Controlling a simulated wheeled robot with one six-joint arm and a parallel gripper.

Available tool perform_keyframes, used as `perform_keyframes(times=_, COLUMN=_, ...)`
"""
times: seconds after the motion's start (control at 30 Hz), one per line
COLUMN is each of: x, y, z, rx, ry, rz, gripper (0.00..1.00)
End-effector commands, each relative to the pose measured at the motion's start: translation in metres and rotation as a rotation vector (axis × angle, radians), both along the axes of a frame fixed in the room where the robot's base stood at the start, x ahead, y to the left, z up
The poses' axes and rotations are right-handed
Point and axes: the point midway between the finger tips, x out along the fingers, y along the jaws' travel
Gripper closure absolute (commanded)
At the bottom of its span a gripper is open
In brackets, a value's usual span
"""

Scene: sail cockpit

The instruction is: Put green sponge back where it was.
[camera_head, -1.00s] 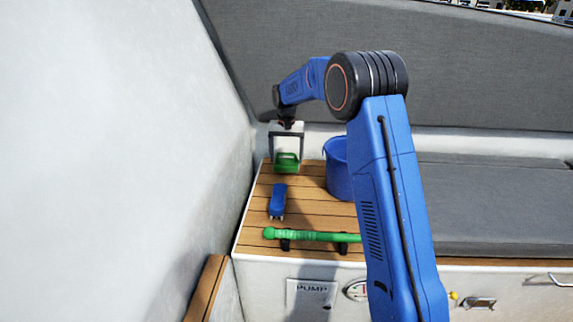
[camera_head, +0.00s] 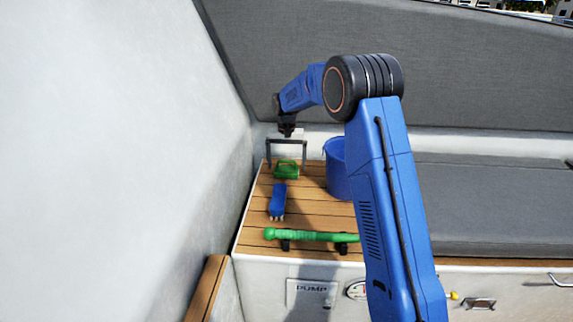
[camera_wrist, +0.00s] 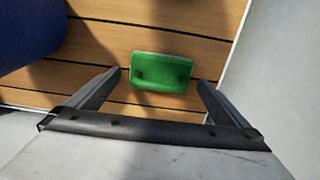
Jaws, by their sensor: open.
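The green sponge (camera_head: 287,170) lies on the slatted wooden top near its far left end, just beyond a blue brush-like object. In the wrist view the green sponge (camera_wrist: 160,73) is a bright green block with two dark spots, lying on the planks. My gripper (camera_head: 287,164) is over it, pointing down. In the wrist view my gripper (camera_wrist: 161,78) is open, with one finger to each side of the sponge and gaps between. Nothing is between the fingers that they touch.
A blue bucket (camera_head: 337,172) stands just right of the sponge. A blue brush-like object (camera_head: 278,200) lies in front, and a green-handled bar (camera_head: 312,237) runs along the front edge. A pale wall (camera_head: 180,130) closes the left side. Grey cushions (camera_head: 490,205) lie to the right.

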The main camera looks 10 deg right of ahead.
Motion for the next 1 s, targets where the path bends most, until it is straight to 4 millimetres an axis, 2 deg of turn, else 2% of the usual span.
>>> perform_keyframes(times=0.17, x=0.001, y=0.0, z=0.025, rx=0.001, ry=-0.003, rz=0.0, gripper=0.0)
perform_keyframes(times=0.4, x=0.0, y=0.001, z=0.072, rx=0.0, ry=-0.003, rz=0.0, gripper=0.0)
perform_keyframes(times=0.6, x=0.0, y=0.001, z=0.101, rx=0.0, ry=-0.002, rz=0.0, gripper=0.0)
perform_keyframes(times=0.73, x=0.0, y=0.001, z=0.111, rx=0.0, ry=-0.001, rz=0.0, gripper=0.0)
perform_keyframes(times=1.0, x=-0.004, y=0.0, z=0.12, rx=0.0, ry=-0.003, rz=0.002, gripper=0.0)
